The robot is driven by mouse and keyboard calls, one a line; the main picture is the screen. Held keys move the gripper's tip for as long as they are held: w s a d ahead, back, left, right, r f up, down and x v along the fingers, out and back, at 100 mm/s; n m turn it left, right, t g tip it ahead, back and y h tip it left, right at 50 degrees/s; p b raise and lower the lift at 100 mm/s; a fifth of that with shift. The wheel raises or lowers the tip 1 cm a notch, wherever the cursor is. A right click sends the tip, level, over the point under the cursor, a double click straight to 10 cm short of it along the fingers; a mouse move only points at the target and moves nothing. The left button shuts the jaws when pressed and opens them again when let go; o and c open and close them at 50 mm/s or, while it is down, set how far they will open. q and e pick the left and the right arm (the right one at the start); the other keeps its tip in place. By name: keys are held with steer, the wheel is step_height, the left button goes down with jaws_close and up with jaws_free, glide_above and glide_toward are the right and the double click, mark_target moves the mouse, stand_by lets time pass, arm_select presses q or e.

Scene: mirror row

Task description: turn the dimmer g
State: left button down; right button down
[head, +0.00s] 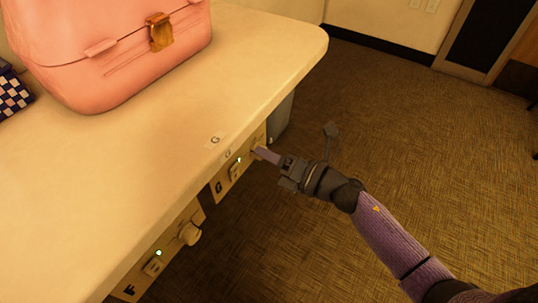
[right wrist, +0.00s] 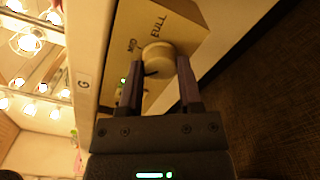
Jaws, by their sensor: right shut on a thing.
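The dimmer g is a cream round knob (right wrist: 157,58) with a dark pointer mark, on a panel (right wrist: 183,25) marked MID and FULL. In the right wrist view the knob sits between the two fingers of my right gripper (right wrist: 159,80), which is shut on it. In the head view my right gripper (head: 259,153) reaches from the right to the G panel (head: 222,182) under the counter edge and hides most of the knob. A green light glows on this panel. My left gripper is in neither view.
A pink case (head: 115,50) and a checkered item (head: 14,92) stand on top. The carpet (head: 400,130) at right is open.

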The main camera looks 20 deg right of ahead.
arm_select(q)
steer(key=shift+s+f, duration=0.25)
arm_select(e)
steer(key=shift+f+n, duration=0.1)
steer(key=shift+n, duration=0.8)
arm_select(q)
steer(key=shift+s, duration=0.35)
arm_select(e)
steer(key=c, duration=0.6)
jaws_free()
steer(key=o, duration=0.3)
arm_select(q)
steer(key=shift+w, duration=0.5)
arm_select(e)
steer(key=shift+s, duration=0.1)
